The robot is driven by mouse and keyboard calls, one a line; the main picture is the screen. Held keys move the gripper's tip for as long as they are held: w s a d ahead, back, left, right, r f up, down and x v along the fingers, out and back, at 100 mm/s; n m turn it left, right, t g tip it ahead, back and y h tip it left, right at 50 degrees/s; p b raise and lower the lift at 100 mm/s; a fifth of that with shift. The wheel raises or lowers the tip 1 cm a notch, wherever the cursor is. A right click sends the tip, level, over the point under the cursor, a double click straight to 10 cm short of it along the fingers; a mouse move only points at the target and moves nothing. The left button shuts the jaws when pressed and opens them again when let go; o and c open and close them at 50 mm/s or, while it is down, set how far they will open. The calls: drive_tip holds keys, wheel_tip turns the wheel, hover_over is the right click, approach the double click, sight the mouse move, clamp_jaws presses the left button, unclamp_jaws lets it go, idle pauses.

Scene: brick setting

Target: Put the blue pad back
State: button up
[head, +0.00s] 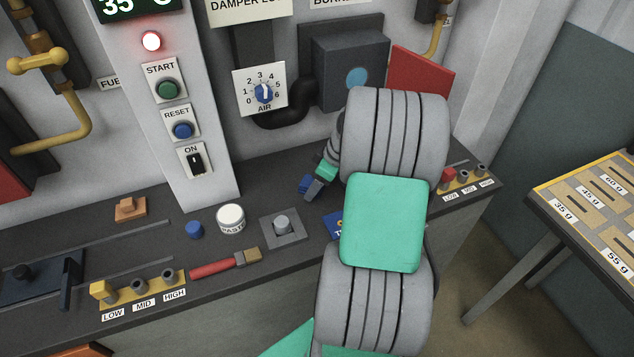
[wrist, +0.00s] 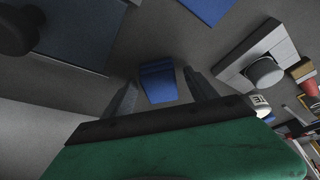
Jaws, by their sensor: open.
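A small blue block (wrist: 158,80), which looks like the blue pad, shows between the two fingers of my gripper (wrist: 160,92) in the wrist view. The gripper is open, with a finger on either side of the block and dark gaps between. In the head view my gripper (head: 315,190) is low over the back of the counter, and the blue block (head: 306,182) shows beside its fingertips. I cannot tell whether the block rests on the counter. A blue plate with yellow marking (head: 333,225) lies nearer the front, partly hidden by my arm.
On the counter (head: 110,250) are a grey block with a knob (head: 282,226), a paste jar (head: 231,218), a blue cylinder (head: 194,229) and a red-handled brush (head: 225,263). Plugs stand on yellow strips at the front left and far right. A control column (head: 185,110) rises behind.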

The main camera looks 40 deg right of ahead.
drive_tip(key=b+v, duration=0.1)
drive_tip(key=v, duration=1.1)
drive_tip(key=w+a+r+m, duration=0.1)
drive_tip(key=a+r, duration=0.1)
drive_tip(key=a, duration=0.9)
drive_tip(key=s+a+f+m+h, duration=0.1)
drive_tip(key=s+a+m, duration=0.1)
drive_tip(key=s+a, duration=0.2)
drive_tip(key=s+a+f+m+h, duration=0.1)
drive_tip(key=s+a, duration=0.3)
drive_tip(key=a, duration=0.7)
drive_tip(key=shift+s+m, duration=0.35)
drive_tip(key=shift+m, duration=0.55)
